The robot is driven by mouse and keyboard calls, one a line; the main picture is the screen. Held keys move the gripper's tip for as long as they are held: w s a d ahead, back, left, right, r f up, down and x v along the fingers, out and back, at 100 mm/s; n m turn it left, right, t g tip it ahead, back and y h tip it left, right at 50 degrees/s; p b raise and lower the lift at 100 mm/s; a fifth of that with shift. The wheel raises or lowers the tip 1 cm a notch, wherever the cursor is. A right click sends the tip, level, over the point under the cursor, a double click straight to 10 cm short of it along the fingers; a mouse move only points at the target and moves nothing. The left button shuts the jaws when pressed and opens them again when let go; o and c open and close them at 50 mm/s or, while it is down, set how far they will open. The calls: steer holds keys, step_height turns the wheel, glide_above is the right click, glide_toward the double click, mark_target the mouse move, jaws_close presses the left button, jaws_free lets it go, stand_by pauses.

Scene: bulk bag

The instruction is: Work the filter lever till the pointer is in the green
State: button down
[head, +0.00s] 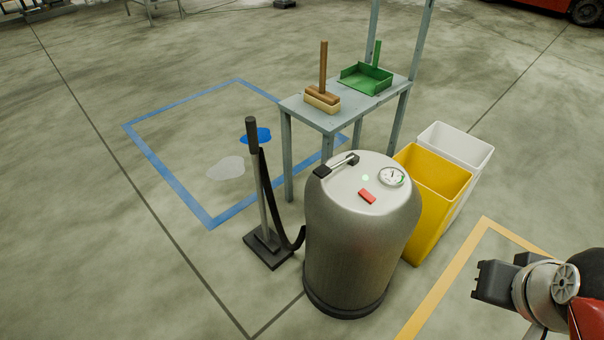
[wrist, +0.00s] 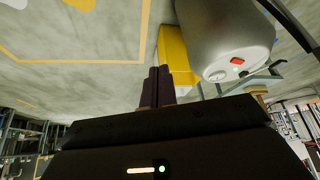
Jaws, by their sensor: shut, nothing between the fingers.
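The filter drum (head: 360,245) is a grey metal cylinder with a domed top. On its top left lies the lever (head: 337,166), a short metal bar with black ends. A round white gauge (head: 392,177) sits at the top right, with a green part at its right side; the pointer is too small to read. In the wrist view the drum (wrist: 215,35) appears at upper right with the gauge (wrist: 237,61). My gripper (head: 480,281) is to the right of the drum, apart from it. Its dark fingers (wrist: 157,85) are shut and empty.
A red block (head: 367,196) and a green light are on the drum top. A hose stand (head: 263,215) stands left of it. Behind are a yellow bin (head: 430,205), a white bin (head: 462,145) and a grey table (head: 335,118) with a brush and green dustpan. Floor is free in front.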

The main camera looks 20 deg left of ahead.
steer(key=r+m+y+b, duration=0.1)
steer(key=r+y+b, duration=0.15)
steer(key=y, duration=0.45)
glide_above(337, 165)
steer(key=s, duration=0.2)
steer(key=shift+f, duration=0.5)
steer(key=shift+f, duration=0.15)
steer(key=f+b, duration=0.2)
steer(key=s+f+b, duration=0.1)
steer(key=f+b, duration=0.4)
steer(key=f, duration=0.1)
steer(key=shift+s+a+f, duration=0.15)
steer(key=shift+a+f, duration=0.05)
steer(key=shift+a, duration=0.05)
